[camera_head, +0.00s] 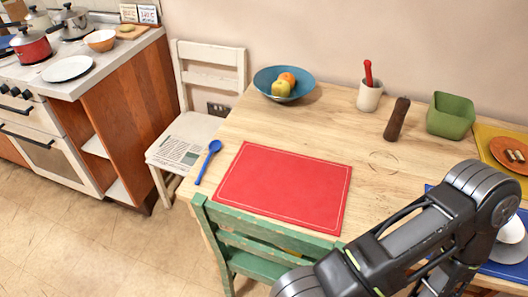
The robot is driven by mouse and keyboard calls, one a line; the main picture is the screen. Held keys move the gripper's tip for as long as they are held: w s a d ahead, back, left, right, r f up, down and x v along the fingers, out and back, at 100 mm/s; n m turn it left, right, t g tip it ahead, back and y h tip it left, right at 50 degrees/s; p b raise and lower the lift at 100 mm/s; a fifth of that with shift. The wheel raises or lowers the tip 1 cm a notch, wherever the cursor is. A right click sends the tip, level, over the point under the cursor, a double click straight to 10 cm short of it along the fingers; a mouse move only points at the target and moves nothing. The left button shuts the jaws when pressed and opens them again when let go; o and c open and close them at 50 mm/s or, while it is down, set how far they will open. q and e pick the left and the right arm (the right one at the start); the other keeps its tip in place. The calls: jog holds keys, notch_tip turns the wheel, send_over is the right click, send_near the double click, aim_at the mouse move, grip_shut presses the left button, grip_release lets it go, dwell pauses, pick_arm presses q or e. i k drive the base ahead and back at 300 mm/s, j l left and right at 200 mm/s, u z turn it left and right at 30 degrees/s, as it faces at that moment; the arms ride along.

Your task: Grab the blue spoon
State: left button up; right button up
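The blue spoon (208,160) lies on the wooden table near its left edge, just left of the red placemat (284,190). Its bowl points away from me and its handle toward the near edge. It appears unobstructed, with no gripper near it. A dark arm of mine crosses the lower right of the view, but its gripper is not visible. My other arm and its gripper are also out of view.
The table (330,130) holds a blue bowl with fruit (270,82), white cup (369,97), brown mill (397,119) and green container (450,116). A green chair (255,262) stands at the near edge, a white chair (190,125) at the left. My arm partly covers a blue mat.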

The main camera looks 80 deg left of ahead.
aim_at(213, 146)
jog(key=u, duration=0.9)
jog(key=k+u, duration=0.1)
jog(key=u, duration=0.8)
jog(key=k+u, duration=0.1)
jog(key=u, duration=1.3)
jog(key=k+j+z, duration=0.2)
jog(key=z, duration=0.15)
